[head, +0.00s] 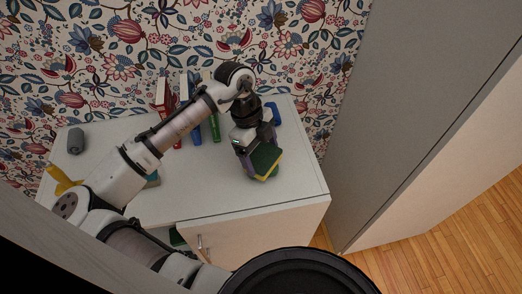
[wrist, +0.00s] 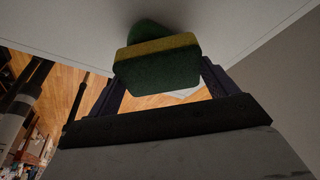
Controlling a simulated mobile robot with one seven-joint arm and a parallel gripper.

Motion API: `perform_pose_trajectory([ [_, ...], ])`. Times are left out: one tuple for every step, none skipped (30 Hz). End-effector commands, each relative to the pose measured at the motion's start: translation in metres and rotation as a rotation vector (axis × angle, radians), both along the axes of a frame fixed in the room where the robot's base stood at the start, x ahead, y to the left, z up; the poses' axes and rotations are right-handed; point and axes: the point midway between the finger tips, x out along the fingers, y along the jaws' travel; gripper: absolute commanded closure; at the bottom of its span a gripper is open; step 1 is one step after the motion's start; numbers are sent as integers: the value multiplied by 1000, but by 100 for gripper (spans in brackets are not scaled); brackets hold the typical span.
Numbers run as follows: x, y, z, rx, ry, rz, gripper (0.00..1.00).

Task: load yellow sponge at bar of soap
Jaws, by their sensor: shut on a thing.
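My gripper (head: 254,165) is shut on the yellow sponge (head: 266,162), a yellow block with a dark green side, over the right front part of the white cabinet top. The sponge (wrist: 157,68) also shows between the two fingers of my gripper (wrist: 160,82) in the wrist view. A rounded green thing (wrist: 148,31) lies just beyond the sponge in the wrist view. It may be the bar of soap, but I cannot tell for sure, nor whether the sponge touches it. I cannot make out a bar of soap in the head view.
The white cabinet top (head: 225,190) holds a grey roll (head: 76,140), a yellow thing (head: 60,177), red-and-white upright items (head: 162,97), a green item (head: 214,128) and a blue thing (head: 272,113). A tall grey panel (head: 400,100) stands to the right. The front right top is clear.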

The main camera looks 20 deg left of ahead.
Motion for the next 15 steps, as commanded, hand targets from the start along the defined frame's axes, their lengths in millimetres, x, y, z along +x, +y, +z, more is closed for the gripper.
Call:
perform_pose_trajectory([
  [0,0,-1,0,0,0,33],
  [0,0,-1,0,0,0,33],
  [0,0,-2,0,0,0,33],
  [0,0,-2,0,0,0,33],
  [0,0,-3,0,0,0,33],
  [0,0,-3,0,0,0,33],
  [0,0,-3,0,0,0,33],
  [0,0,-4,0,0,0,33],
  [0,0,-4,0,0,0,33],
  [0,0,-5,0,0,0,33],
  [0,0,-5,0,0,0,33],
  [0,0,-5,0,0,0,33],
  [0,0,-6,0,0,0,33],
  [0,0,-6,0,0,0,33],
  [0,0,-7,0,0,0,33],
])
